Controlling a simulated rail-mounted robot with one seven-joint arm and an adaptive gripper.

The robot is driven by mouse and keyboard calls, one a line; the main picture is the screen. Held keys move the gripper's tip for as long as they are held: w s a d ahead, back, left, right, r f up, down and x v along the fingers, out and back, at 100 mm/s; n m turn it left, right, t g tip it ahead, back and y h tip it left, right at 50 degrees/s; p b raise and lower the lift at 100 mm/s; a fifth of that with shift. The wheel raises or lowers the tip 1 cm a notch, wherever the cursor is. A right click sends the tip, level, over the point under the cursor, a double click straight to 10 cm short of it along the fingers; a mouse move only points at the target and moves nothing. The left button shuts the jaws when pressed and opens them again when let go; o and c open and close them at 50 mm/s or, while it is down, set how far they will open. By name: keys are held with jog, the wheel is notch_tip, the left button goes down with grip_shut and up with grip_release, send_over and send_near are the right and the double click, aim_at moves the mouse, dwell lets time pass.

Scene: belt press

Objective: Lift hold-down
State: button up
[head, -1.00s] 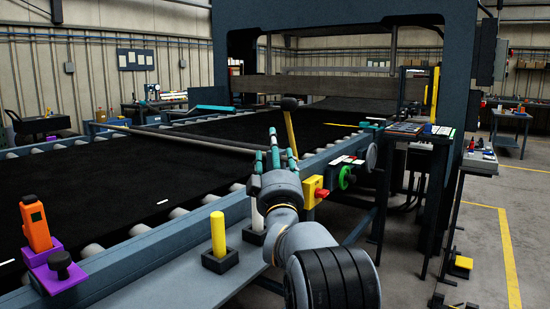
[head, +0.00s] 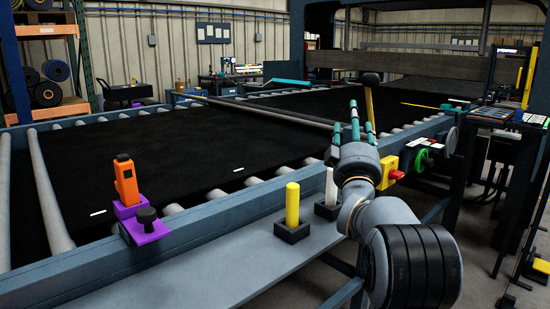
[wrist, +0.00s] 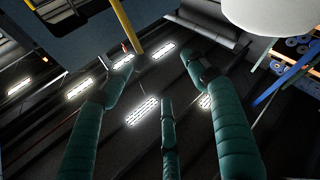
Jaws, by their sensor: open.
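A long grey hold-down bar (head: 262,113) lies across the black belt (head: 190,150). A yellow lever (head: 369,103) with a dark knob (head: 370,78) stands upright near the bar's right end; I cannot tell whether they are joined. My gripper (head: 355,116), with teal fingers, is in front of the lever, seemingly apart from it. In the wrist view the fingers (wrist: 160,80) are spread with nothing between them, and the yellow lever (wrist: 127,28) shows at the top, beyond the left finger.
A yellow peg (head: 292,204) and a white peg (head: 331,187) stand in dark holders on the front ledge. An orange device (head: 126,182) and a purple bracket with a black knob (head: 147,222) sit on the front rail. A red-yellow switch (head: 388,172) and green handwheel (head: 424,160) are right of my gripper.

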jog(key=x, duration=0.8)
jog(key=shift+w, duration=0.2)
jog(key=shift+d, duration=0.1)
